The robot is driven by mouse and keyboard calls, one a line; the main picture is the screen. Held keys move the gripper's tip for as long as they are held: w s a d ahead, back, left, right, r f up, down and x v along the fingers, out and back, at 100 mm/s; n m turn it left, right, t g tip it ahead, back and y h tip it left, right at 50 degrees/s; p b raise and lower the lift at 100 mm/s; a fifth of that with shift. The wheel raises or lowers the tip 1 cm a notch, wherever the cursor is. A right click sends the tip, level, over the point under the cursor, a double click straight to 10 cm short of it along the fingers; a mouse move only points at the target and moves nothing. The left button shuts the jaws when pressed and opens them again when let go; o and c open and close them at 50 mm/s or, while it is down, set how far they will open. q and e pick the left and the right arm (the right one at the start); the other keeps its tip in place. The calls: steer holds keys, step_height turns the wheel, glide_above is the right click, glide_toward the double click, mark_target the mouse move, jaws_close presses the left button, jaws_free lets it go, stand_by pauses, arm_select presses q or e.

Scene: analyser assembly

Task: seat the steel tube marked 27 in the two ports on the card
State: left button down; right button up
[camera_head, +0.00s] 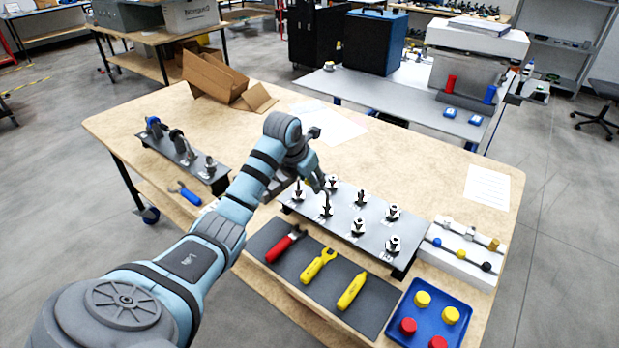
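A dark raised plate (330,226) in the middle of the table carries several upright metal fittings with small white labels; I cannot tell which are the two ports on the card. I cannot make out the steel tube marked 27, as no number is legible. A white block (458,262) at the right holds slim rods with coloured ends. My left arm comes in from the lower left, and its gripper (318,184) is over the back left part of the plate, close to the fittings there. Its fingers are too small and overlapped to tell open or shut. My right gripper is out of view.
A dark mat (322,295) in front holds red and yellow tools. A blue tray (462,338) holds red and yellow caps. Another plate (160,145) with fittings and a blue tool (187,195) lie left. A cardboard box (212,80) stands behind.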

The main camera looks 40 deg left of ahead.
arm_select(q)
steer(key=shift+f, duration=0.35)
steer(key=c, duration=0.9)
jaws_free()
steer(key=shift+c, duration=0.2)
steer(key=v, duration=1.2)
